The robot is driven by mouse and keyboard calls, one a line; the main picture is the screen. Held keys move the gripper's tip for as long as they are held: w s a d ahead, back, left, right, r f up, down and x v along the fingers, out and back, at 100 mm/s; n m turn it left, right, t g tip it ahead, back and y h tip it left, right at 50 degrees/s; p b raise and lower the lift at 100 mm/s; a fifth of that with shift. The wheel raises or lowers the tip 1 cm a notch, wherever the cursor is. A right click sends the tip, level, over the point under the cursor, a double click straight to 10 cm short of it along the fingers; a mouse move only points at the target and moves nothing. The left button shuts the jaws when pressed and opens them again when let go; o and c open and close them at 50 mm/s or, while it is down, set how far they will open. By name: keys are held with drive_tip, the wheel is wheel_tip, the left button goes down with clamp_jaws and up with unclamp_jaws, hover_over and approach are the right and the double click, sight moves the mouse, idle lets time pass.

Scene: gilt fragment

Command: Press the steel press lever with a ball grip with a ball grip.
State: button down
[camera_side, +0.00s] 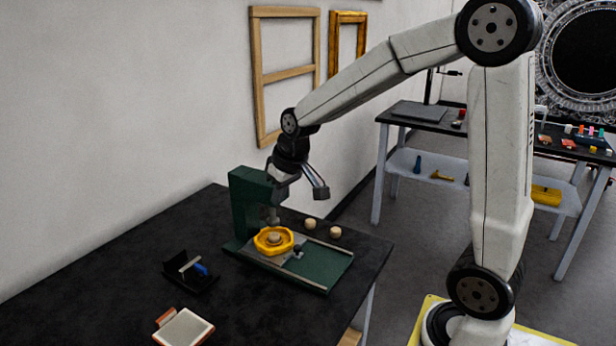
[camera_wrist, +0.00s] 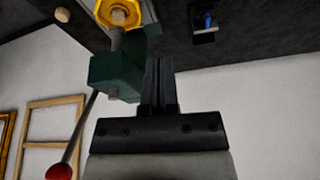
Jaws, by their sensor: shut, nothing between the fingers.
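The press (camera_side: 250,205) is dark green and stands on the black table. Its green head also shows in the wrist view (camera_wrist: 116,74). The steel press lever (camera_wrist: 82,132) slants down and left from the head to a red ball grip (camera_wrist: 60,172), cut by the picture's bottom edge. In the side view I cannot make out the lever. My gripper (camera_wrist: 159,62) is shut and empty, its fingers just right of the press head, apart from the ball. In the side view my gripper (camera_side: 280,178) is by the top of the press. Whether it touches the press I cannot tell.
A yellow fixture (camera_side: 273,240) with a round piece in it sits on the press's base plate (camera_side: 325,264). A black holder with a blue part (camera_side: 190,272) and a framed block (camera_side: 183,328) lie at the front left.

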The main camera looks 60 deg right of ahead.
drive_tip(key=w+d+r+t, duration=0.1)
drive_tip(key=w+d+r, duration=0.2)
drive_tip(key=d+r, duration=0.5)
drive_tip(key=w+d+r+t, duration=0.1)
drive_tip(key=w+d+r, duration=0.2)
drive_tip(key=d+r, duration=0.5)
wheel_tip(320, 180, up, 5)
drive_tip(key=shift+w+d+m+h, duration=0.15)
drive_tip(key=shift+d+m+h, duration=0.15)
drive_tip(key=shift+d+m, duration=0.1)
drive_tip(key=a+x, duration=0.1)
drive_tip(key=x, duration=0.9)
drive_tip(key=shift+s+f, duration=0.15)
drive_tip(key=shift+s, duration=0.8)
drive_tip(key=shift+s+f, duration=0.2)
drive_tip(key=shift+s, duration=0.7)
drive_tip(key=shift+s, duration=0.15)
